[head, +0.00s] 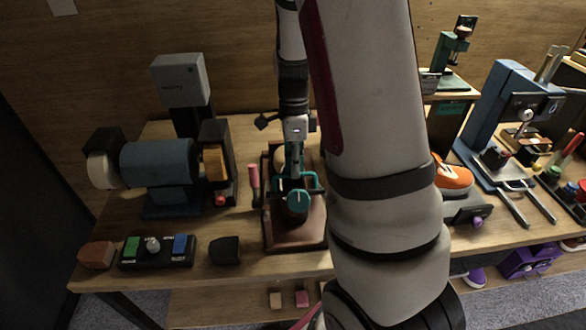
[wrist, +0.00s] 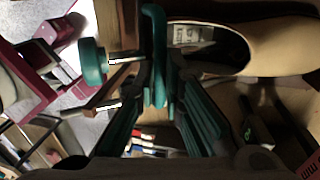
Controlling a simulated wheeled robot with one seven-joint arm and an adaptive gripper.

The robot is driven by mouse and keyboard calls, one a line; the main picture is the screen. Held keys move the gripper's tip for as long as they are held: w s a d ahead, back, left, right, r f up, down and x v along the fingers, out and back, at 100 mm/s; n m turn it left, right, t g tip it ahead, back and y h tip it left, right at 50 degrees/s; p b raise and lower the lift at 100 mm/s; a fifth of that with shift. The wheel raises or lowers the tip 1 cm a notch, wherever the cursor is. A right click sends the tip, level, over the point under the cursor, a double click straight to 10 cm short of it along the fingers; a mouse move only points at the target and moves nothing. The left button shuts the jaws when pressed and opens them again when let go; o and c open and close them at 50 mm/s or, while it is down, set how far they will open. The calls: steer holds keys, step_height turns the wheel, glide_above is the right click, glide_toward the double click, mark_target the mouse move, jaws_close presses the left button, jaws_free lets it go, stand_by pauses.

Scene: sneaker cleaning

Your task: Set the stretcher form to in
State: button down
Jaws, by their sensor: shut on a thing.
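The stretcher stands on a brown base (head: 295,235) in the middle of the bench in the head view. It has a teal round knob (head: 298,202) at its near side and a teal handle. My gripper (head: 294,170) reaches down over it, and its fingertips are partly lost against the teal parts. In the wrist view, my gripper (wrist: 165,95) is shut on the teal handle (wrist: 155,40), which passes between the fingers. A cream form (wrist: 285,45) lies beside the handle there, with a dark opening. The fit of the form inside is hidden.
A blue grinder (head: 160,165) stands at left, with a control box (head: 155,251) before it. A pink-handled tool (head: 254,185) stands close left of the stretcher. An orange shoe (head: 453,175) and a blue press (head: 510,120) are at right. My arm hides the bench between.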

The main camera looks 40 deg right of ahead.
steer(key=shift+w+d+f, duration=0.1)
steer(key=shift+w+d, duration=0.05)
steer(key=shift+w, duration=0.05)
steer(key=c, duration=1.7)
jaws_free()
steer(key=r, duration=0.4)
steer(key=w+r, duration=0.1)
steer(key=r, duration=0.3)
steer(key=d+r, duration=0.1)
steer(key=r, duration=0.2)
steer(key=shift+w+d+r, duration=0.1)
steer(key=shift+w+r, duration=0.3)
